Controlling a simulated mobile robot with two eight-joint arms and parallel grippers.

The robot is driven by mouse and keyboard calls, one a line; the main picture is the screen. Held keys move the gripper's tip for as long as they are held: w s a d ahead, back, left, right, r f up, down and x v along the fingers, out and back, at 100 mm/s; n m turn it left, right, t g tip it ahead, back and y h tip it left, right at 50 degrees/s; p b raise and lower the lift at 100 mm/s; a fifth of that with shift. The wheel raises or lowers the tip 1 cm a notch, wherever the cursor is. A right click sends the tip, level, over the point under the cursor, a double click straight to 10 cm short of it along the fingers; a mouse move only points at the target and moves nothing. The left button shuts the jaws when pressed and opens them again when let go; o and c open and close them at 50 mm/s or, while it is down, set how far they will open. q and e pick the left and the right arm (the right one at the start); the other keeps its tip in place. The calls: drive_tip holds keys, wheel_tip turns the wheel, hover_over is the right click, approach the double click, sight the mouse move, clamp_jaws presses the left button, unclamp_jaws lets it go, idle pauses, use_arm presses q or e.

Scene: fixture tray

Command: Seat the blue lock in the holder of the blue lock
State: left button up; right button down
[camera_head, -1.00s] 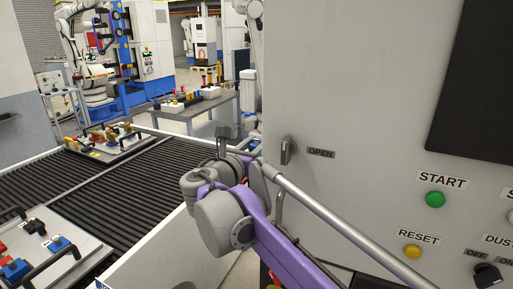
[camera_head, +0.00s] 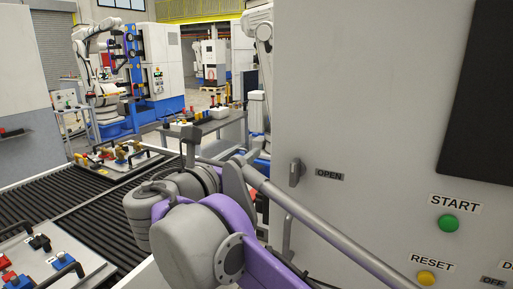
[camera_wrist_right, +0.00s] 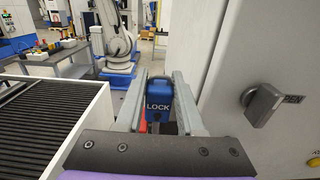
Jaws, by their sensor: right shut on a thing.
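The blue lock (camera_wrist_right: 158,104), marked LOCK, is upright between the two grey fingers of my right gripper (camera_wrist_right: 159,80) in the right wrist view. The gripper is shut on it and holds it in the air, its face toward the wrist camera. A red part shows just left of the lock. In the head view my right arm's joints hide the lock. I cannot make out the holder of the blue lock in either view. My left gripper is not in view.
A grey machine cabinet with a door handle (camera_head: 296,172) and green START button (camera_head: 449,223) stands right, close to my right arm. A ribbed black conveyor (camera_head: 85,220) runs left, carrying a near tray (camera_head: 95,262) and a far tray (camera_head: 150,161). A table (camera_head: 222,124) stands behind.

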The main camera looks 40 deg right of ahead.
drive_tip(key=v, duration=0.7)
drive_tip(key=shift+a, duration=0.15)
